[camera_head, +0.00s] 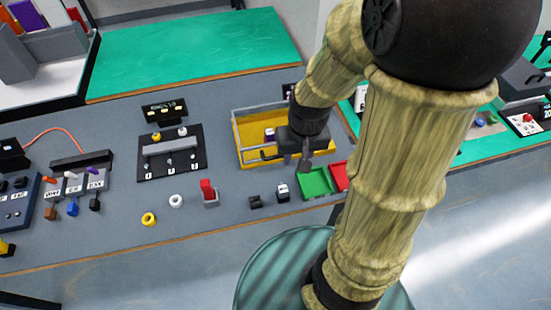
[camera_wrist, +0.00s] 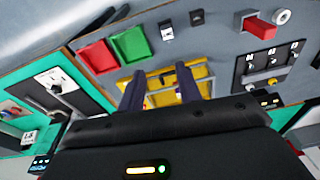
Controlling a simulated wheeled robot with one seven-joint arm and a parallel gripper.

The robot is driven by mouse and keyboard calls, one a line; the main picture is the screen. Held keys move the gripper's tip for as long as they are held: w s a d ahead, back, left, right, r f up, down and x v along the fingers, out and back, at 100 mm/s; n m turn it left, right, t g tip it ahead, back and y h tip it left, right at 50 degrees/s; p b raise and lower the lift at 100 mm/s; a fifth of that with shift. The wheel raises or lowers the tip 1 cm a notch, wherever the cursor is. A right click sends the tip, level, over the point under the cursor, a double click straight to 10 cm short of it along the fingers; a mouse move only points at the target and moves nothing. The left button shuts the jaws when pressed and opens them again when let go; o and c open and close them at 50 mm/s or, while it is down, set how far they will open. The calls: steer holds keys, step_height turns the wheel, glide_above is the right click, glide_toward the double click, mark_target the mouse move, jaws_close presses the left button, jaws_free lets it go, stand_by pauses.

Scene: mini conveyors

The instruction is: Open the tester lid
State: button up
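My gripper (camera_head: 303,152) hangs over the right front part of the yellow bin with grey rails (camera_head: 240,132). In the wrist view my gripper (camera_wrist: 162,82) has its two dark fingers apart, with nothing seen between them but the yellow bin (camera_wrist: 160,97) behind. No part is clearly marked as the tester. A dark device (camera_head: 522,80) with a raised-looking top stands on the green table at the far right, and may be the tester; whether its lid is open or shut I cannot tell. My gripper is well to its left.
A black board with a grey bar (camera_head: 170,149), a red-handled block (camera_head: 208,193) and rings (camera_head: 149,219) lie to the left. My arm hides the table's right part.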

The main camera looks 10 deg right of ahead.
mark_target(275, 156)
steer(key=w+d+f+m+y+b, duration=0.2)
steer(key=f+y+b, duration=0.2)
steer(key=f, duration=0.2)
steer(key=w+d+f+m+y+b, duration=0.3)
steer(key=f+y, duration=0.1)
steer(key=f, duration=0.1)
steer(key=w+d+f+m+y+b, duration=0.2)
steer(key=f+y+b, duration=0.1)
steer(key=f, duration=0.3)
steer(key=shift+w+d+f+m+y+b, duration=0.25)
steer(key=shift+d+f+m+y+b, duration=0.15)
steer(key=shift+b, duration=0.45)
steer(key=w+d+r+m+t+y+b, duration=0.1)
steer(key=d+r+t+y+b, duration=0.1)
steer(key=d, duration=0.4)
steer(key=shift+w+d+r+m+t+y, duration=0.2)
steer(key=shift+d+m+t+y, duration=0.15)
steer(key=shift+t, duration=0.35)
steer(key=shift+a, duration=0.25)
steer(key=x, duration=1.7)
steer(key=shift+s+a+f, duration=0.1)
steer(key=shift+s, duration=0.05)
